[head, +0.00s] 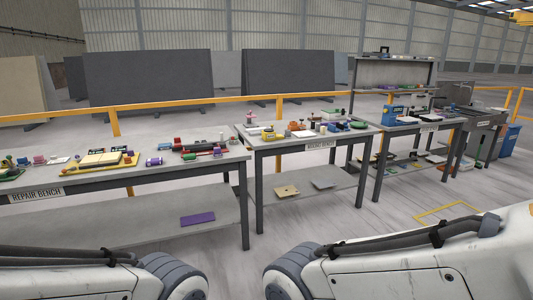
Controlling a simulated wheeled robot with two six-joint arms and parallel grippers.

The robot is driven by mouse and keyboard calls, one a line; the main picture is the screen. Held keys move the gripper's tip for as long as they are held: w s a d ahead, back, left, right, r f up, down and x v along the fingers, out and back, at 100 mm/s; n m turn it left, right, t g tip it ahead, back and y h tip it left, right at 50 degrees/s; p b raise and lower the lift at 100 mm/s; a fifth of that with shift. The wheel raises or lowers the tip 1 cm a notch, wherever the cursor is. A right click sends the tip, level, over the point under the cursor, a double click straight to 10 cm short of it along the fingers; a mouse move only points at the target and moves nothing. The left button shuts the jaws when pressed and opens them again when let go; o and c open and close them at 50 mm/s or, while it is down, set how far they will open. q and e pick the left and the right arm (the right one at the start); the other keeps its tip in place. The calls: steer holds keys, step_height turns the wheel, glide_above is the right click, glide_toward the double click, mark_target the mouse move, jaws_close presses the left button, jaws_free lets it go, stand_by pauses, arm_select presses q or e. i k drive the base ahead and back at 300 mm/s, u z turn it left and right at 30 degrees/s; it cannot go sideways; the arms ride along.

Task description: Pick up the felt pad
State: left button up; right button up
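I cannot tell for sure which thing is the felt pad. A flat purple piece (197,219), which may be it, lies on the lower shelf of the repair bench at the left. A tan flat piece (286,191) and a grey flat piece (323,184) lie on the lower shelf of the middle bench. My two arms come in at the bottom left and bottom right, well apart from the benches. Neither gripper shows.
The repair bench (120,184) and middle bench (310,143) have tops crowded with small items. A third bench (420,128) stands further right, near a blue bin (508,140). A yellow rail (200,103) runs behind the benches. The floor between my arms and the benches is clear.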

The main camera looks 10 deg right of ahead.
mark_target(218, 153)
steer(key=z, duration=0.05)
steer(key=i, duration=3.5)
steer(key=u, duration=1.05)
